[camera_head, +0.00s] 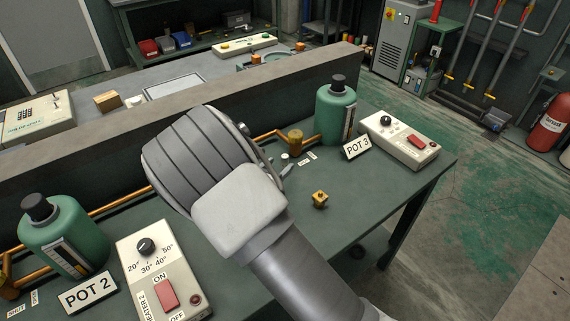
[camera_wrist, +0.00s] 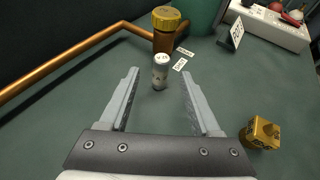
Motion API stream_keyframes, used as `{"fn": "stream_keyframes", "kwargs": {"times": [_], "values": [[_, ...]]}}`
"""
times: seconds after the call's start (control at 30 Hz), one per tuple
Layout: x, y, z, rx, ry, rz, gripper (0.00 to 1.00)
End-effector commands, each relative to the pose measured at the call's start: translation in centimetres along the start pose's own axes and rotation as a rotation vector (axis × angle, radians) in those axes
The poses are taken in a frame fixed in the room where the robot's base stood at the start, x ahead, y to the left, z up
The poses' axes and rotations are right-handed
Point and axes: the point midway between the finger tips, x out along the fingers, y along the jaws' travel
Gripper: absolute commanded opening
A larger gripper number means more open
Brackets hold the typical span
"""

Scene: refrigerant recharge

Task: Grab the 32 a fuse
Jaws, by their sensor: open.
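A small pale grey cylinder (camera_wrist: 160,74), which looks like a fuse, stands upright on the green bench, in front of a brass valve (camera_wrist: 166,20). Its marking is too small to read. In the head view its pale top (camera_head: 285,156) shows just beyond my wrist. My gripper (camera_wrist: 159,76) is open and empty, with one finger on each side of the cylinder's line. The cylinder shows between the fingertips, and I see no contact. In the head view my arm hides most of the fingers.
A brass cube (camera_wrist: 262,133) lies right of my gripper; it also shows in the head view (camera_head: 320,199). A copper pipe (camera_wrist: 70,62) runs at left to the valve. The green POT 3 bottle (camera_head: 336,112) and a heater box (camera_head: 400,141) stand behind. The bench's right front is clear.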

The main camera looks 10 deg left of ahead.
Motion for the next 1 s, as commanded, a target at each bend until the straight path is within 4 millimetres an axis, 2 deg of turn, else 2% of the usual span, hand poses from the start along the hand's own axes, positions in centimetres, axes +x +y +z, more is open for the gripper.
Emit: {"fn": "stream_keyframes", "kwargs": {"times": [0.4,0.67,0.77,1.0], "values": [[5.0,-0.2,-0.3,-0.001,0.0,-0.001,0.64],[5.3,-0.1,-0.3,0.0,0.001,0.0,0.64],[5.3,-0.1,-0.3,0.0,0.001,0.0,0.5],[5.3,-0.1,-0.3,0.0,0.001,0.0,0.06]]}}
